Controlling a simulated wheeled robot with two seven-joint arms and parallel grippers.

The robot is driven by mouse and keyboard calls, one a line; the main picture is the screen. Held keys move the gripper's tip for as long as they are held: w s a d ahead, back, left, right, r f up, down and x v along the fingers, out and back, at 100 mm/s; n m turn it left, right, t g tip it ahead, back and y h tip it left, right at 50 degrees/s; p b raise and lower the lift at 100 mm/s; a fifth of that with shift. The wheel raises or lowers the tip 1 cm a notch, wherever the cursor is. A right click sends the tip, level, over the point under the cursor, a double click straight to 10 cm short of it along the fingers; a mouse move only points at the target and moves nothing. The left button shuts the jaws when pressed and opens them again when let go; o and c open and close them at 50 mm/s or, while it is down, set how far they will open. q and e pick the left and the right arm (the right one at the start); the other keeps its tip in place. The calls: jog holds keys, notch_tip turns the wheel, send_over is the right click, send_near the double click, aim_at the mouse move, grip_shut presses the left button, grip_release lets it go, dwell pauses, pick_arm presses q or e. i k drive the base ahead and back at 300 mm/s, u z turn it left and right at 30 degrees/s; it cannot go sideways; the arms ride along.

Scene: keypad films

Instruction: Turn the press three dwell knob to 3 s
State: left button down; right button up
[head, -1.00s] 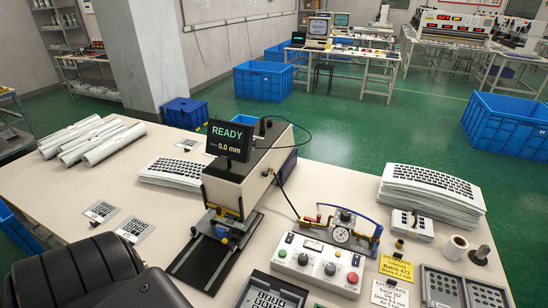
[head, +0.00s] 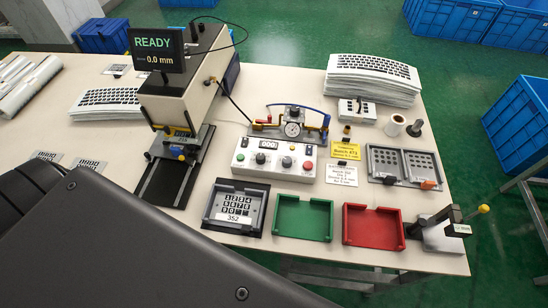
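A light grey control box (head: 275,173) stands in the middle of the table. It carries a small display (head: 268,144), round knobs, a green button and a red button (head: 308,165). One dark knob (head: 286,162) sits left of the red button and another (head: 261,158) sits farther left. Their markings are too small to read, so I cannot tell which is the dwell knob or its setting. The press (head: 185,85) behind has a screen (head: 156,50) reading READY, 0.0 mm. Neither gripper is in view; a dark link of mine fills the lower left.
A keypad numbered 352 lies in a grey fixture (head: 235,208) before the box. Green (head: 304,218) and red (head: 373,226) trays stand to its right. A pressure gauge (head: 292,130) with a blue hose stands behind the box. Stacked keypad films (head: 373,80) lie behind right.

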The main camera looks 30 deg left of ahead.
aim_at(287, 161)
jog(key=k, duration=1.25)
jog(key=z, duration=0.5)
jog(key=i, duration=0.55)
jog(key=z, duration=0.15)
